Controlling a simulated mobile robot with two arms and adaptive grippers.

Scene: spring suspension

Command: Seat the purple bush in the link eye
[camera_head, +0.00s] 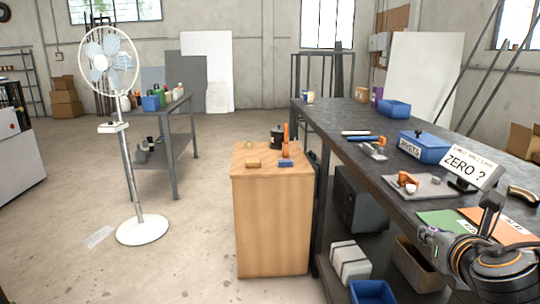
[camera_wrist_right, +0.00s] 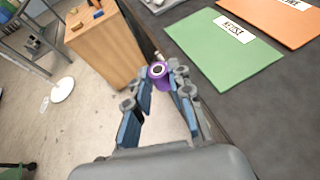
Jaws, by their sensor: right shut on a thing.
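My right gripper (camera_wrist_right: 160,88) is shut on the purple bush (camera_wrist_right: 158,73), a short purple ring with a dark bore, held at the fingertips in the right wrist view. In that view it appears beside the bench edge and near the green sheet (camera_wrist_right: 223,50). In the head view my right gripper (camera_head: 491,204) is at the lower right, over the bench; the bush cannot be made out there. A grey mat (camera_head: 434,190) on the bench carries small orange and white parts (camera_head: 407,183). I cannot tell which part is the link eye. My left gripper is out of view.
The dark bench (camera_head: 350,120) also holds a blue bin (camera_head: 425,149), a tilted sign (camera_head: 470,166) and an orange sheet (camera_head: 515,226). A wooden cabinet (camera_head: 272,220) with small parts on top stands left of it. A white fan (camera_head: 142,229) stands on open floor.

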